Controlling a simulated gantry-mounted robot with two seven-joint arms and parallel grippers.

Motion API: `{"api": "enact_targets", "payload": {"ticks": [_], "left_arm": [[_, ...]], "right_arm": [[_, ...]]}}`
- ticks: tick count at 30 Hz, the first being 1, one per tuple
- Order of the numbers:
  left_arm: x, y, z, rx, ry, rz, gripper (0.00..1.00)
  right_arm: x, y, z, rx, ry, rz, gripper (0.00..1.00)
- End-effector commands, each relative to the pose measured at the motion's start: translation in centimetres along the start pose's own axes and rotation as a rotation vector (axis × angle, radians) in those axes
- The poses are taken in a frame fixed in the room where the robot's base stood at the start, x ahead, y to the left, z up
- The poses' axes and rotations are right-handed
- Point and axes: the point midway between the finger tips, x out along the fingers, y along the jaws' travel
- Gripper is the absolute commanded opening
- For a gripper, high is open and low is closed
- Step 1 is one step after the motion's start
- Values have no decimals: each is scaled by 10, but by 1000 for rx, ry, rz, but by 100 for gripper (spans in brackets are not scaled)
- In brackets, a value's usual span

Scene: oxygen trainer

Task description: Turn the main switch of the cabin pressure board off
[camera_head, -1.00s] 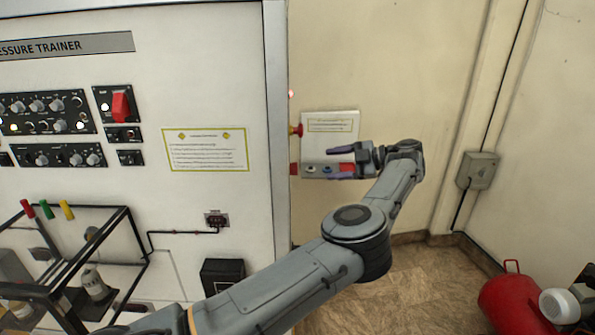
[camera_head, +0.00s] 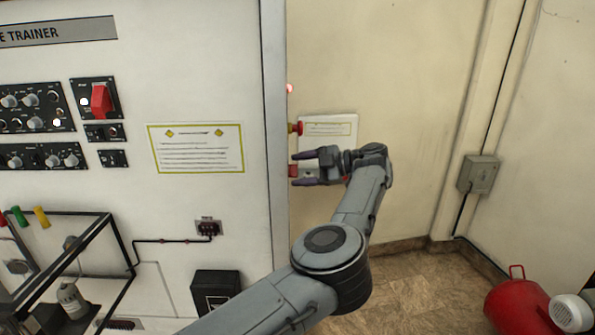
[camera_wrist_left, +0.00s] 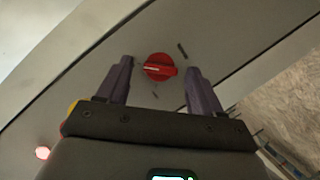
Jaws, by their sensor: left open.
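A red rotary switch (camera_wrist_left: 160,67) with a raised grip bar sits on a pale panel in the left wrist view. In the head view, a small red part (camera_head: 293,170) shows at the cabinet's right side edge, seemingly this switch. My left gripper (camera_head: 302,169) is open, its purple fingers pointing left at that edge, one above and one below the red part. In the left wrist view the fingers (camera_wrist_left: 160,75) lie on either side of the switch, with gaps. Contact cannot be told. My right gripper is not in view.
A red and yellow button (camera_head: 296,128) sits above on the same edge, with a small red lamp (camera_head: 290,88) higher up. A white board (camera_head: 330,130) hangs on the wall behind my gripper. The front panel carries another red switch (camera_head: 101,100). A red tank (camera_head: 520,305) stands lower right.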

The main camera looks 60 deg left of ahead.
Motion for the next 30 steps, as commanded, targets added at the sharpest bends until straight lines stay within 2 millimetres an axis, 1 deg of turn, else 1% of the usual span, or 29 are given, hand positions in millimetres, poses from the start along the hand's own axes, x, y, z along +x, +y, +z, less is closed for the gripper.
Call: {"api": "enact_targets", "payload": {"ticks": [3, 4, 12, 15, 23, 30], "left_arm": [[0, 0, 0, -1, 0, 0, 66], [0, 0, 0, -1, 0, 0, 64], [0, 0, 0, -1, 0, 0, 23], [0, 0, 0, -1, 0, 0, 10], [1, -2, 1, -26, 1, 10, 10], [1, -5, 3, -134, 1, 57, 10]], "right_arm": [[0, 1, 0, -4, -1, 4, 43], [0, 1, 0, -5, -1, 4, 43], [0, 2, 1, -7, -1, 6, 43], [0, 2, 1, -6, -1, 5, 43], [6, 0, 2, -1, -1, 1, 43], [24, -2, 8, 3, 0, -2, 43]]}}
